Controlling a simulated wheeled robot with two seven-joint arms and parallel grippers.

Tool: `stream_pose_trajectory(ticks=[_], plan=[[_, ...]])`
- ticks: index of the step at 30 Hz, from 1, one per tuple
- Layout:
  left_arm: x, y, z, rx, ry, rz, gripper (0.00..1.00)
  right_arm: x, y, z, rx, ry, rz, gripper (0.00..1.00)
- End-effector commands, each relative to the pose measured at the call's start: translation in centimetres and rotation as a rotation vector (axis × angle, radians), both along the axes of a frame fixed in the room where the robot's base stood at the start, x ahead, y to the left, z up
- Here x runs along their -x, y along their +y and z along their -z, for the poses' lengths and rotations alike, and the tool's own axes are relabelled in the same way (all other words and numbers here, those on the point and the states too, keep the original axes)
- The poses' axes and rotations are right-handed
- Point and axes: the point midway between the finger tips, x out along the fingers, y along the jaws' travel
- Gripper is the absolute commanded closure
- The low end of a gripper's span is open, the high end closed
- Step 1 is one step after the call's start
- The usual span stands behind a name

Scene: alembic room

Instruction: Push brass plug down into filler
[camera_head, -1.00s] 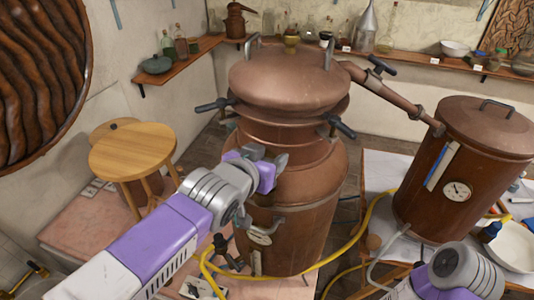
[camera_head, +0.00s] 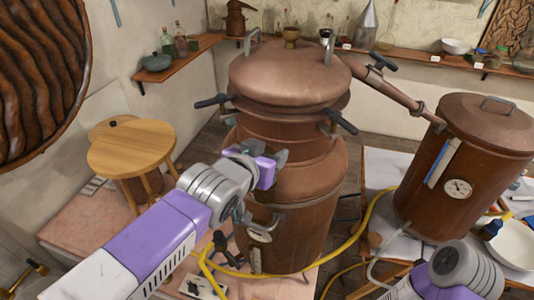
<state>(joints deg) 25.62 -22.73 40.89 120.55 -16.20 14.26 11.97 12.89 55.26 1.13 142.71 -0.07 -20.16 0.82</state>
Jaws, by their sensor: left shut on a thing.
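My left gripper (camera_head: 276,161) is in front of the upper body of the large copper still (camera_head: 308,195), just below its neck. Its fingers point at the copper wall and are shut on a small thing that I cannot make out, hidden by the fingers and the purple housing. The brass plug and the filler do not show clearly. I cannot tell whether the held thing touches the still. My right arm shows at the lower right, but its gripper is out of view.
A domed lid (camera_head: 290,78) with handles tops the still, and a pipe (camera_head: 400,92) runs to a copper vessel (camera_head: 455,175) on the right. A wooden stool (camera_head: 132,148) stands left. A yellow hose (camera_head: 368,220) curves around the base. Shelves line the walls.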

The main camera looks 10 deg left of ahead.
Motion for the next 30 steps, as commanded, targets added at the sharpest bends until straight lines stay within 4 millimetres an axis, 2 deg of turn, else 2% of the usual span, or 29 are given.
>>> stream_pose_trajectory(ticks=[30], plan=[[-0.01, -0.03, 0.68, 0.000, -0.001, 0.000, 0.80, 0.00, 0.01, 0.87, 0.000, 0.000, 0.000, 0.57]])
